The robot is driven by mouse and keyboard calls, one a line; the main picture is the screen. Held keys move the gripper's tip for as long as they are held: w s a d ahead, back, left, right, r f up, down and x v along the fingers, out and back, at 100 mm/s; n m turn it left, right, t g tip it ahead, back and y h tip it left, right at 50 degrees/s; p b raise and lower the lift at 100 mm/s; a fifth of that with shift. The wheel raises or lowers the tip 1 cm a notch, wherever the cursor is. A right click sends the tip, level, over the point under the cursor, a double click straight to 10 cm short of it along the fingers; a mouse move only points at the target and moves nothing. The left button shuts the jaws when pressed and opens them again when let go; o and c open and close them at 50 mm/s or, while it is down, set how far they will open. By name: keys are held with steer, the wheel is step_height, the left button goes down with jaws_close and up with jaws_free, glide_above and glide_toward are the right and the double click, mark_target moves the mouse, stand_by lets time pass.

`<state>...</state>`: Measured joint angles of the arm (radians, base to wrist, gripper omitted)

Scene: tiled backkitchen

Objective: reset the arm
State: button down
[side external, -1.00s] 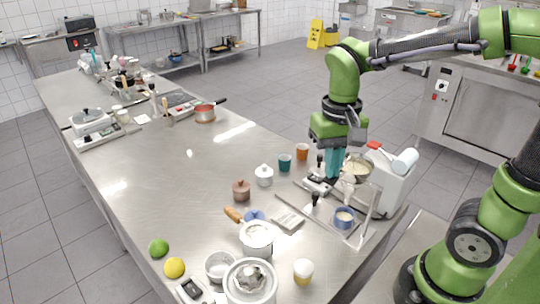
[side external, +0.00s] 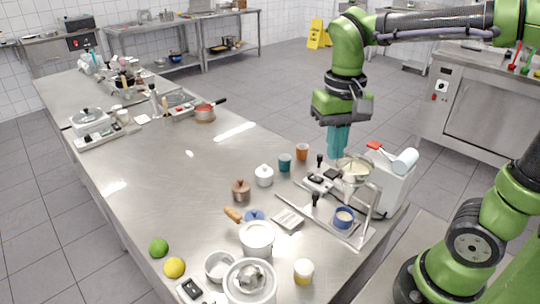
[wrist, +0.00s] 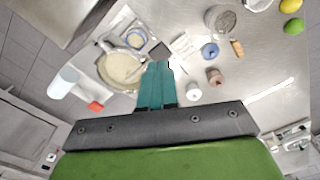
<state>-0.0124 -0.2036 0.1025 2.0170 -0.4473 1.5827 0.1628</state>
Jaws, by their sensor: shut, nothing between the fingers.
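My green arm ends in my gripper (side external: 338,142), which has teal fingers. In the side view it hangs above the right side of the steel table (side external: 200,190), behind the metal stand. The fingers point down and are shut with nothing between them. In the wrist view the teal fingers (wrist: 158,84) lie together side by side. Below them are the table and a bowl of pale contents (wrist: 121,68). The fingers touch nothing that I can see.
Pots (side external: 256,238), a lime (side external: 158,248) and a lemon (side external: 174,267) stand at the front. The table's middle is largely clear.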

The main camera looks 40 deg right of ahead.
stand_by(0.3)
steer(key=shift+w, duration=0.2)
steer(key=shift+w+f+n+t, duration=0.1)
steer(key=shift+f+n+t, duration=0.2)
steer(key=shift+f+n, duration=0.1)
steer(key=shift+f+t, duration=0.25)
steer(key=shift+t, duration=0.25)
steer(key=shift+s+n+t+y, duration=0.4)
steer(key=shift+n+t+y, duration=0.1)
steer(key=shift+t, duration=0.1)
steer(key=shift+s+t, duration=0.4)
steer(key=shift+t, duration=0.3)
steer(key=shift+s+d+r+t+y, duration=0.1)
steer(key=shift+s+r+t+y, duration=0.2)
steer(key=shift+s+t, duration=0.4)
steer(key=shift+s+d+r+t+y, duration=0.1)
steer(key=shift+s+r+t+y, duration=0.15)
steer(key=shift+s+t, duration=0.4)
